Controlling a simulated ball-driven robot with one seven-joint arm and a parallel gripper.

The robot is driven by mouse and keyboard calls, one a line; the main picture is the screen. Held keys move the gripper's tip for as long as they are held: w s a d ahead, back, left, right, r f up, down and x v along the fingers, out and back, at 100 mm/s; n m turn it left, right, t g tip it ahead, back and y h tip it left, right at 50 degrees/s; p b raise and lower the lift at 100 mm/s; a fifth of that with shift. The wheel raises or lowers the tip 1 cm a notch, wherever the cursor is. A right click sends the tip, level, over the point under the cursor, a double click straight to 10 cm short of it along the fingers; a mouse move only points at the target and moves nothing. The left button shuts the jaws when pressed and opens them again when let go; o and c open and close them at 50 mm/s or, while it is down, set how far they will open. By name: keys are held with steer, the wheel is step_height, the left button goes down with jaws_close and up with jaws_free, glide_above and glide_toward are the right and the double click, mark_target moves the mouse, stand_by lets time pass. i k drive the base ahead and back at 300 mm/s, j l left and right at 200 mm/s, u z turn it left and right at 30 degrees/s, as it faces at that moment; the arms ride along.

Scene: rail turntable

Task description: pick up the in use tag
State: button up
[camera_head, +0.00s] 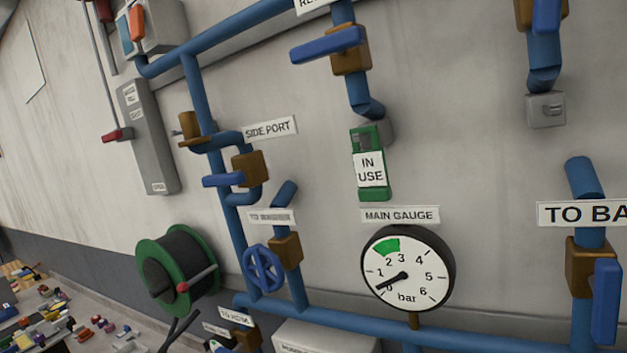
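The in use tag (372,190) is green with a white label reading "IN USE". It hangs upright against the wall near the picture's centre, just below the open end of a blue pipe and a small grey block. A slot or grey piece shows at its top; I cannot tell exactly how it is held. My gripper is not in view.
Below the tag are the "MAIN GAUGE" sign (400,215) and the round gauge (432,270). A blue valve lever (328,44) juts out above it. Blue pipes with brown valves flank it. A green hose reel (148,248) and a littered surface (75,315) lie lower left.

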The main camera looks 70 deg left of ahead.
mark_target(370, 166)
steer(key=k+u, duration=0.15)
steer(key=u, duration=1.15)
